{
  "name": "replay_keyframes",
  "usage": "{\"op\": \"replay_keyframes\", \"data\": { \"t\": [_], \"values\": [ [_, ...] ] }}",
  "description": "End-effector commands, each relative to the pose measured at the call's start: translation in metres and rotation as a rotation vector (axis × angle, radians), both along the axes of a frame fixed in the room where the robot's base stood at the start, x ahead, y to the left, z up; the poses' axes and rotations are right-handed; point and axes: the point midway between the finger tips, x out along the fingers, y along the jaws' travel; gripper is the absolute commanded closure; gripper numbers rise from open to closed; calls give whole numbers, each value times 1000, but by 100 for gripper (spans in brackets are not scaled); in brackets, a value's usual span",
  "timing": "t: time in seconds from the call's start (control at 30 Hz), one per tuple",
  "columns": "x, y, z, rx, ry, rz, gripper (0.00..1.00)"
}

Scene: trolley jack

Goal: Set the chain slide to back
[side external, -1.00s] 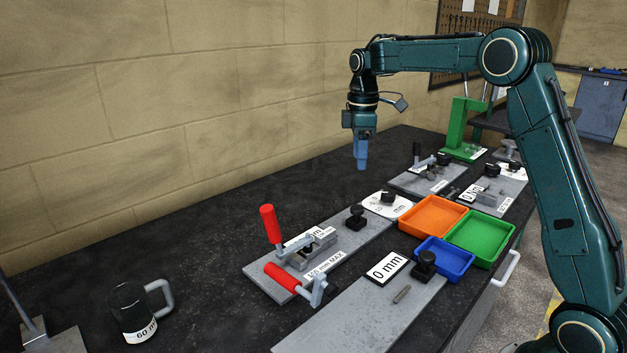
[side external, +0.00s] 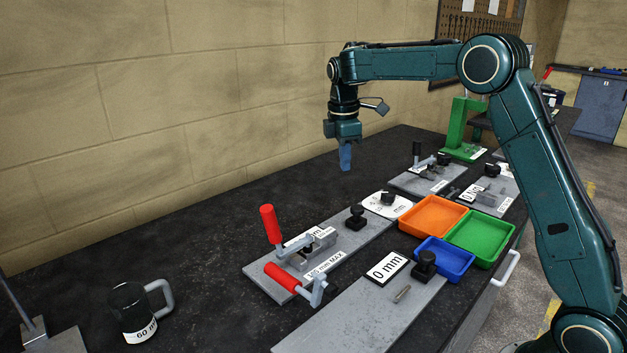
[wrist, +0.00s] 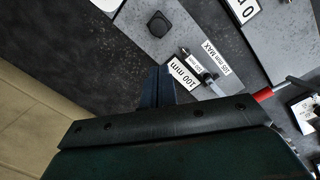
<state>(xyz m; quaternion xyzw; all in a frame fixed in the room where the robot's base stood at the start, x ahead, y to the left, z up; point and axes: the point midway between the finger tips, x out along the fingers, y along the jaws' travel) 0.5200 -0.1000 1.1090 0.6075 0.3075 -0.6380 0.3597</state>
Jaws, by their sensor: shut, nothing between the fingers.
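My gripper (side external: 346,168) is shut and empty, pointing down above the dark bench, behind the plate with the red-handled clamps. Its closed fingers show in the wrist view (wrist: 157,78). I cannot tell which part is the chain slide. The clamp plate (side external: 335,258) carries a black knob (side external: 355,215), a small grey block (side external: 318,240) and two red handles (side external: 270,223). The nearer plate (side external: 350,325) has a "0 mm" label (side external: 387,268), a black knob (side external: 425,262) and a small pin (side external: 402,294). In the wrist view, the clamp plate (wrist: 190,35) lies ahead of the fingers.
Orange (side external: 433,216), green (side external: 481,238) and blue (side external: 444,260) trays stand at the right. A dark mug (side external: 130,310) is front left. Farther back are another plate (side external: 425,183), a white dial (side external: 405,210) and a green press (side external: 460,130). The bench along the wall is clear.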

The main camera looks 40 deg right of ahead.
Motion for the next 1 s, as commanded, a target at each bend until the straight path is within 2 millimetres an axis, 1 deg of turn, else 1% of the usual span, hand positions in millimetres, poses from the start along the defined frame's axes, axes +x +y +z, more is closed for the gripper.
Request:
{"op": "replay_keyframes", "data": {
  "t": [0.03,0.3,0.6,0.8,1.0],
  "values": [
    [2,6,-3,-13,5,29,100],
    [7,31,-10,-88,36,175,100],
    [4,58,-16,-170,90,332,100],
    [0,70,-17,-205,119,398,100],
    [-2,74,-18,-218,132,422,100]
  ]
}}
